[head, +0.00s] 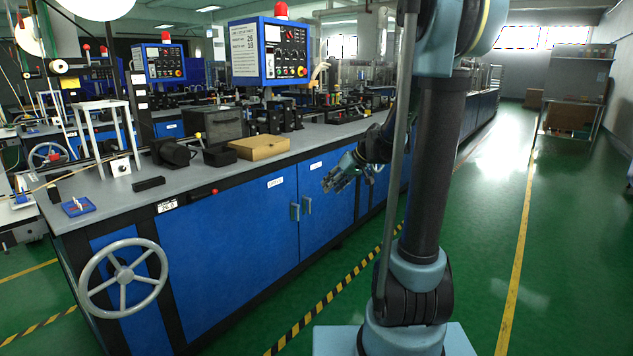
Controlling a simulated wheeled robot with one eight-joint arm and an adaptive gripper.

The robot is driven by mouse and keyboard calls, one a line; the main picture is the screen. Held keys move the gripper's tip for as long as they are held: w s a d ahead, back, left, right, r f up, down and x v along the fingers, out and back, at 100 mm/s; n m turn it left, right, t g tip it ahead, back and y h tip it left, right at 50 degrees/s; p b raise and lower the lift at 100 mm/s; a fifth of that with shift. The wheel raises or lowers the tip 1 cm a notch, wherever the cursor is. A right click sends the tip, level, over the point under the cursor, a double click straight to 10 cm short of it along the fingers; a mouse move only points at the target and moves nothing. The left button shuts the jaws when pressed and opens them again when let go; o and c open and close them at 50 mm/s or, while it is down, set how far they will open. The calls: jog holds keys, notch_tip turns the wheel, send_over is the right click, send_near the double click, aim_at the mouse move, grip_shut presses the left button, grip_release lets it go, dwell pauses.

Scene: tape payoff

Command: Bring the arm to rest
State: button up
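My gripper (340,180) is in the head view, left of my arm's column. It hangs in the air in front of the blue cabinet doors of the machine bench, below the bench top's edge. Its fingers point left and down and appear spread, with nothing seen between them. My arm (436,170) stands upright at the right of the picture and hides part of the link leading to the gripper. I cannot tell the exact gap between the gripper and the cabinet.
The long bench (235,180) carries a wooden box (258,148), a blue control panel (270,52) and several machine parts. A grey handwheel (122,278) juts from its near end. A yellow-black floor stripe (330,295) runs alongside. The green floor (500,190) at right is open.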

jog(key=s+d+f+m+h, duration=0.2)
jog(key=s+d, duration=0.2)
jog(key=s, duration=0.7)
jog(key=s+d+f+m+g+h, duration=0.1)
jog(key=s+d+f+h, duration=0.1)
jog(key=s, duration=0.9)
jog(key=s+d+f+m+g+h, duration=0.1)
jog(key=s+d+f+m+h, duration=0.1)
jog(key=s+d+f, duration=0.2)
jog(key=s+d, duration=0.3)
jog(key=s, duration=0.4)
jog(key=shift+s+f+m+h, duration=0.15)
jog(key=shift+m+h, duration=0.15)
